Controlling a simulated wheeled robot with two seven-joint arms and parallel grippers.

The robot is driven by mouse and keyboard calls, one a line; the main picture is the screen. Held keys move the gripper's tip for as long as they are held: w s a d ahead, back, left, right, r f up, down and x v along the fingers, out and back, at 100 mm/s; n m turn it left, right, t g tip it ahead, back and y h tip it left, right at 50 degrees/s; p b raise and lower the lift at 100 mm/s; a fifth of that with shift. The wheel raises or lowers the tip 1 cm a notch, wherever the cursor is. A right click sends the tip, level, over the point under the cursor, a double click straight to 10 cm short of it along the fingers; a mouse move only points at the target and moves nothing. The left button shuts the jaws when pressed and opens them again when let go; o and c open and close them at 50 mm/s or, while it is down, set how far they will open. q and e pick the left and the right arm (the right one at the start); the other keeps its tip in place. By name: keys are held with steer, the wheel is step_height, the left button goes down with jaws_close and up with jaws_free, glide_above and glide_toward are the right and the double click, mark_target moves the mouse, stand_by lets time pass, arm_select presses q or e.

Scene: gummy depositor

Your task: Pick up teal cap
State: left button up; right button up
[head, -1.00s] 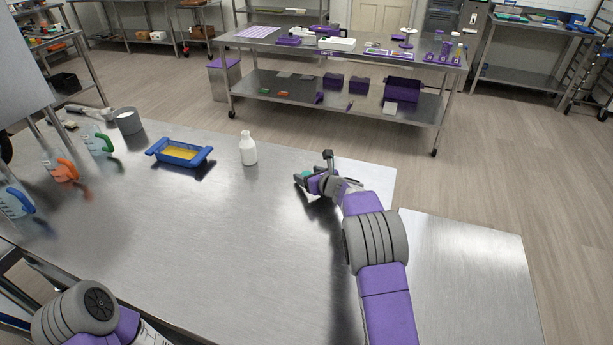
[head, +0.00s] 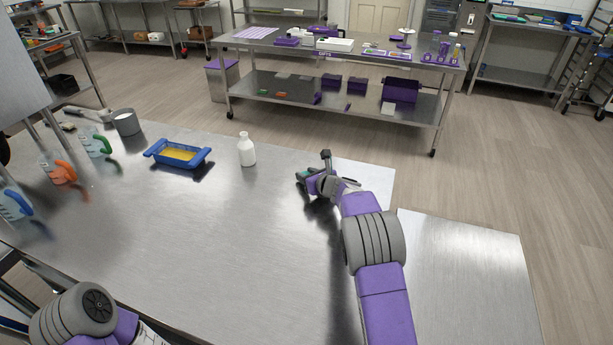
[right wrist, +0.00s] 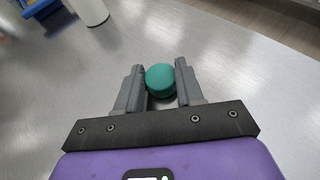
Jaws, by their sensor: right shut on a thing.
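The teal cap (right wrist: 160,79) is a small, round, smooth piece between the fingertips of my right gripper (right wrist: 158,74) in the right wrist view. My right gripper is shut on it, one grey finger on each side. In the head view the right gripper (head: 304,182) is low over the steel table near its far right edge, and the cap is mostly hidden by the fingers. I cannot tell whether the cap still touches the table. My left arm shows at the lower left of the head view, but its gripper is out of the picture.
A white bottle (head: 247,150) stands left of the right gripper. Farther left are a blue tray with yellow contents (head: 159,161), a grey cup (head: 127,124) and several jugs with coloured handles (head: 62,170). The middle of the steel table (head: 220,240) is clear.

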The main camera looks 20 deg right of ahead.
step_height(320, 180, up, 4)
steer(key=shift+f+p, duration=0.2)
steer(key=shift+p, duration=0.55)
steer(key=s+d, duration=0.1)
steer(key=s, duration=0.4)
steer(key=s+d+b, duration=0.1)
steer(key=s+d, duration=0.1)
steer(key=s, duration=0.3)
steer(key=s+d+b, duration=0.1)
steer(key=s, duration=0.5)
steer(key=shift+d+f, duration=0.1)
steer(key=shift+d, duration=0.25)
steer(key=shift+s+d, duration=0.2)
steer(key=shift+s, duration=0.45)
steer(key=o, duration=0.3)
jaws_close()
